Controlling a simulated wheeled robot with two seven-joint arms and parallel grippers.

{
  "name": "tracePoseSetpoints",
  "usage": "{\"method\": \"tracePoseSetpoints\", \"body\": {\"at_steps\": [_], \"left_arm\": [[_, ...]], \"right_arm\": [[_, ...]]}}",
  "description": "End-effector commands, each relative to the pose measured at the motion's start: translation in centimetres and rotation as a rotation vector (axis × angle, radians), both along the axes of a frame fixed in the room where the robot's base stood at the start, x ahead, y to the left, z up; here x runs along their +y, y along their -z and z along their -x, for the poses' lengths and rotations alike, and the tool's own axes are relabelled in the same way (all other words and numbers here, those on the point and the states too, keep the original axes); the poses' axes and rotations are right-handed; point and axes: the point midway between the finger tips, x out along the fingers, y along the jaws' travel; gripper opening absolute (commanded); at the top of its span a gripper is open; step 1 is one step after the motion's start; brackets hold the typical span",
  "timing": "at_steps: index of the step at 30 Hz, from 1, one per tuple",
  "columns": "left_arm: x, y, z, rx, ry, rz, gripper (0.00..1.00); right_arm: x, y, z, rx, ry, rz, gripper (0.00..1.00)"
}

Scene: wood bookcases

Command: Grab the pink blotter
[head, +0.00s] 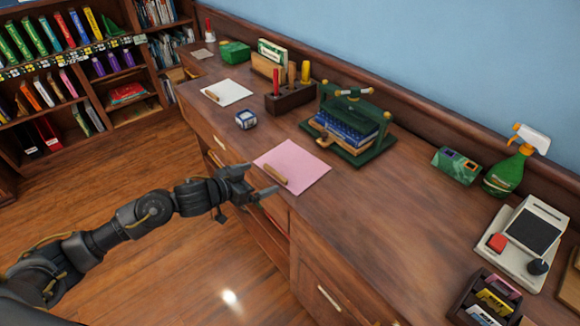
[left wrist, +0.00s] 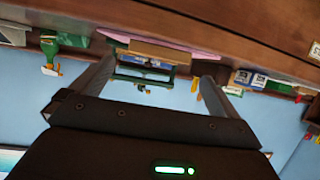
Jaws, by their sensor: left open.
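The pink blotter (head: 302,162) is a flat pink sheet lying on the wooden counter near its front edge. A small wooden bar (head: 275,178) lies on its near left part. My left gripper (head: 264,180) is open, with its fingers pointing at the blotter's near left side and the bar. I cannot tell whether they touch it. In the left wrist view, which looks upside down, the blotter (left wrist: 175,43) is a thin pink strip beyond the open, empty fingers (left wrist: 158,70). My right gripper is not in view.
A green press (head: 350,125) stands behind the blotter. A small blue-and-white box (head: 246,119) and a white sheet (head: 229,92) lie to the left. A spray bottle (head: 508,172) and a card device (head: 522,240) stand right.

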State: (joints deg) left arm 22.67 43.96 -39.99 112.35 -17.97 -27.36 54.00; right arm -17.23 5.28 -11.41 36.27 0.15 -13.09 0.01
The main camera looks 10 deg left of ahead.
Motion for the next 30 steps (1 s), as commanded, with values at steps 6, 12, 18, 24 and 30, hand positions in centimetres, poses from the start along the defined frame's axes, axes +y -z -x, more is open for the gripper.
{"method": "tracePoseSetpoints", "body": {"at_steps": [6, 12, 18, 24, 30], "left_arm": [[-0.8, 0.6, -1.2, -0.001, 0.0, -0.001, 1.0], [-1.5, 0.8, -2.1, -0.001, 0.001, 0.001, 1.0], [-3.0, 1.8, -4.5, 0.001, 0.0, 0.001, 1.0], [-3.5, 2.3, -5.3, -0.001, 0.0, -0.001, 1.0], [-3.5, 2.3, -5.3, -0.001, 0.0, -0.001, 0.96]], "right_arm": [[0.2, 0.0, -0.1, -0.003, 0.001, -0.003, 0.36], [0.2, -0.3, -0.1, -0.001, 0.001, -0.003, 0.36], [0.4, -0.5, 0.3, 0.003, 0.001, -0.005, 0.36], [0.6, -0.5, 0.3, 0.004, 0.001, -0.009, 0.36], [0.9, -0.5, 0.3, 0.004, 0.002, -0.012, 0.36]]}}
